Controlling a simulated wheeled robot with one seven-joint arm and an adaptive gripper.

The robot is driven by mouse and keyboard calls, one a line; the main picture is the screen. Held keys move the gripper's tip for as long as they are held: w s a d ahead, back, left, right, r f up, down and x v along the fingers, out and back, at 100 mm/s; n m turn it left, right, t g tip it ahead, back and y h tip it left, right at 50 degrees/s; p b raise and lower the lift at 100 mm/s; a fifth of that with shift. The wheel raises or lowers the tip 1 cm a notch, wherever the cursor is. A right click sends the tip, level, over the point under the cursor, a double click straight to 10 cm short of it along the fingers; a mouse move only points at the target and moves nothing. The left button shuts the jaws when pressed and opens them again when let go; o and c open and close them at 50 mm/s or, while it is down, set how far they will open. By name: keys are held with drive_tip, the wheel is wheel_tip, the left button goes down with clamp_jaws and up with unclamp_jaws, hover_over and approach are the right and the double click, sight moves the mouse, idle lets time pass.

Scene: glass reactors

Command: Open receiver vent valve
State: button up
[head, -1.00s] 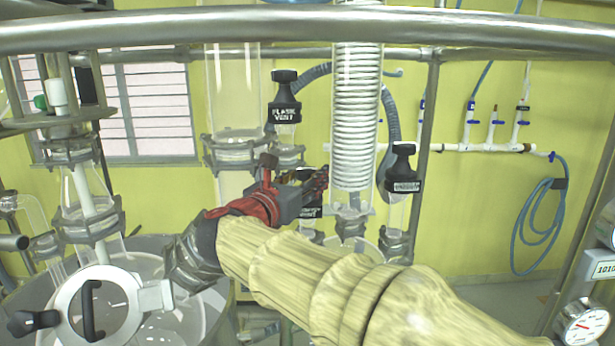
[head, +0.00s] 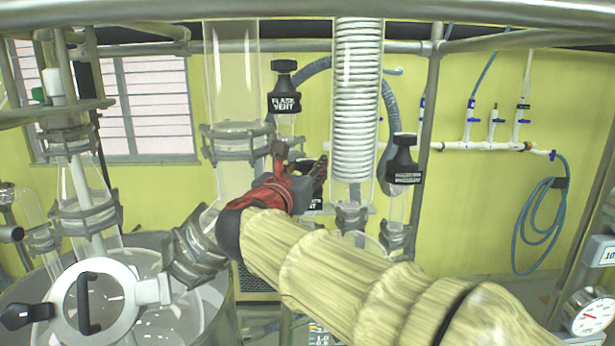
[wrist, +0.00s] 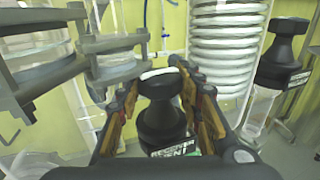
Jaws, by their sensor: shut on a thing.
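The receiver vent valve has a black knob with a white label, seen in the middle of the wrist view (wrist: 163,122). In the head view only a lettered part of it (head: 316,205) shows below my gripper; the rest is hidden. My gripper (head: 318,172) reaches in from the lower right, in front of the glassware. In the wrist view my gripper (wrist: 160,85) has one finger on each side of the knob and is shut on it. The knob stands about upright between the fingers.
The black flask vent valve (head: 284,90) is up and left of my gripper. Another black-capped valve (head: 404,160) is to the right, beyond the coiled glass condenser (head: 357,100). Glass columns, clamps and metal rails (head: 435,120) crowd the space. A reactor lid (head: 100,303) is lower left.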

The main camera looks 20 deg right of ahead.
drive_tip(key=n+t+y+b, duration=0.1)
drive_tip(key=n+y+b, duration=0.1)
drive_tip(key=y+b, duration=0.1)
drive_tip(key=shift+s+d+f+n+t+y, duration=0.1)
drive_tip(key=shift+d+f+n+t+y, duration=0.1)
drive_tip(key=shift+n+t+y, duration=0.15)
drive_tip(key=n+t+y+b, duration=0.1)
drive_tip(key=n+y, duration=0.1)
drive_tip(key=y, duration=0.1)
drive_tip(key=shift+y+b, duration=0.25)
drive_tip(key=shift+b, duration=0.1)
drive_tip(key=n+y+b, duration=0.1)
drive_tip(key=n+y, duration=0.2)
drive_tip(key=y, duration=0.2)
drive_tip(key=shift+a+n+b, duration=0.1)
drive_tip(key=shift+n+b, duration=0.15)
drive_tip(key=shift+b, duration=0.1)
drive_tip(key=shift+a+r+n+y, duration=0.15)
drive_tip(key=shift+n+y, duration=0.35)
drive_tip(key=shift+y, duration=0.3)
drive_tip(key=shift+y, duration=0.3)
drive_tip(key=o, duration=0.9)
drive_tip(key=shift+a+r+h, duration=0.1)
drive_tip(key=shift+r+h, duration=0.05)
drive_tip(key=shift+h, duration=0.45)
